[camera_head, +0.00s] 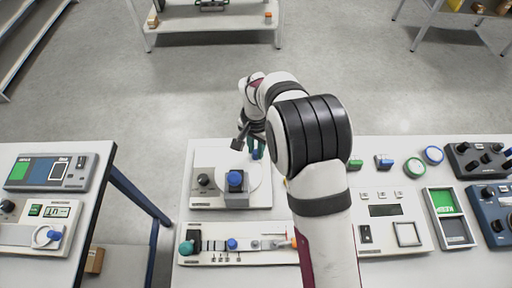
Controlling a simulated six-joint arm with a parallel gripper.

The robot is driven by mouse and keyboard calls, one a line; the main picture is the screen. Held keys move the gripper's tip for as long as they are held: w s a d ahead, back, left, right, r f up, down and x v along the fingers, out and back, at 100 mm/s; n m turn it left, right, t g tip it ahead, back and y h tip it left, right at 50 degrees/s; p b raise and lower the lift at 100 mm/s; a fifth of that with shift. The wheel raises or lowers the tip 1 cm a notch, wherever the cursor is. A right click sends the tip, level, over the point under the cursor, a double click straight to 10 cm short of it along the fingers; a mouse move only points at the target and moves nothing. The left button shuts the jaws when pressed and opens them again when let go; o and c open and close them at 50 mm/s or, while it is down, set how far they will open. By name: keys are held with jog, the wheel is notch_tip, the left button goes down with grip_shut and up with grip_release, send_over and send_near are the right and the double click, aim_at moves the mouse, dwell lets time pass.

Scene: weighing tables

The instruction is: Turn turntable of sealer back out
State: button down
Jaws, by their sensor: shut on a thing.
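The sealer (200,200) is a white, low box on the middle table, with a black knob on its left part. Its turntable (255,184) is a pale round disc on top. My gripper (250,145) is at the far edge of the turntable, pointing down. It is shut on a small blue and green piece (257,154) there. The fingertips are small and partly hidden by my own arm, which also covers the area right of the disc.
A long white panel (215,259) with a teal knob, a blue knob and an orange-tipped part lies in front of the sealer. A scale (420,240), green and blue rings and dark control boxes (478,158) stand to the right. The left table (95,158) holds more devices, across a gap.

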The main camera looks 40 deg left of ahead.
aim_at(222, 159)
jog(key=shift+a, duration=0.15)
jog(key=shift+s+a+n, duration=0.15)
jog(key=shift+a+n, duration=0.45)
jog(key=shift+n, duration=0.5)
jog(key=shift+s+a+n, duration=0.15)
jog(key=shift+a+n, duration=0.45)
jog(key=shift+n, duration=0.5)
jog(key=shift+s+a+n, duration=0.35)
jog(key=shift+a+n, duration=0.2)
jog(key=shift+n, duration=0.55)
jog(key=shift+s+a+n, duration=0.35)
jog(key=shift+a+n, duration=0.2)
jog(key=shift+n, duration=0.55)
jog(key=shift+s+a+n, duration=0.4)
jog(key=shift+s+n, duration=0.2)
jog(key=shift+n, duration=0.6)
jog(key=shift+s+a+n, duration=0.4)
jog(key=shift+s+n, duration=0.2)
jog(key=shift+n, duration=0.6)
jog(key=shift+s+a+n, duration=0.15)
jog(key=shift+s+n, duration=0.5)
jog(key=shift+n, duration=0.4)
jog(key=shift+s+a+n, duration=0.1)
jog(key=shift+s+n, duration=0.5)
jog(key=shift+n, duration=0.45)
jog(key=shift+s, duration=0.15)
jog(key=c, duration=0.7)
grip_release()
jog(key=shift+c, duration=0.2)
